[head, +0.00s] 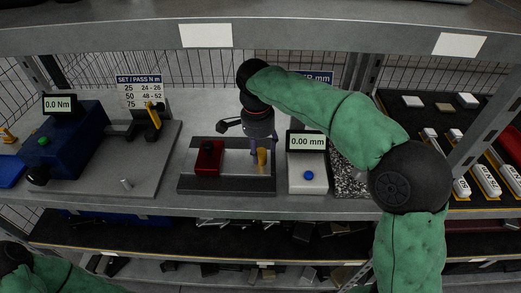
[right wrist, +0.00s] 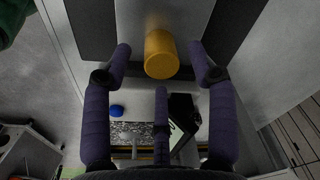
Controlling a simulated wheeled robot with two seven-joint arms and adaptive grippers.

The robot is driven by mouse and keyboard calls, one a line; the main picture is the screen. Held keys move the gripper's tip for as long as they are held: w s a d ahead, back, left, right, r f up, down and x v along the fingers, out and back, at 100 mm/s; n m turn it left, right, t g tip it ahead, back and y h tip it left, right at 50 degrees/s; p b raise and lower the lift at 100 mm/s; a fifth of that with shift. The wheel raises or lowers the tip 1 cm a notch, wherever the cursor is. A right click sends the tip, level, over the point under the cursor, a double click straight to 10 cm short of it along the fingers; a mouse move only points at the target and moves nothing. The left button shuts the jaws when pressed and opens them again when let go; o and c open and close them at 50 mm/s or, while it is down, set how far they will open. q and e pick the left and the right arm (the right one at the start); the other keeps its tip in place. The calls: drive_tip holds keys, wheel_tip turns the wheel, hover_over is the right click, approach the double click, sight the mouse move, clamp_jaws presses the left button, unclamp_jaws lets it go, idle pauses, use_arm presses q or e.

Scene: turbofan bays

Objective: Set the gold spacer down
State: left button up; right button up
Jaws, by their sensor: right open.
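The gold spacer (head: 262,158) is a short yellow cylinder. It is upright on or just above the grey fixture (head: 231,184) with the red block (head: 208,156). My right gripper (head: 259,146) points down over it. In the right wrist view the gold spacer (right wrist: 160,55) sits between the spread purple fingers of my right gripper (right wrist: 161,68), with gaps at both sides. That gripper is open. The spacer's contact with the surface below cannot be told for sure. Only part of my left arm shows at the lower left; its gripper is out of view.
A white gauge reading 0.00 mm (head: 307,142) with a blue button stands right of the fixture. A blue torque tester (head: 75,135) is at the left, with a small metal cylinder (head: 126,183) on its grey plate. Trays with white parts (head: 482,175) are at the right.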

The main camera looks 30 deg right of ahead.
sight(259, 153)
wheel_tip(259, 153, up, 4)
drive_tip(key=shift+a+r+p, duration=0.15)
drive_tip(key=shift+r+p, duration=0.1)
drive_tip(key=shift+p, duration=0.5)
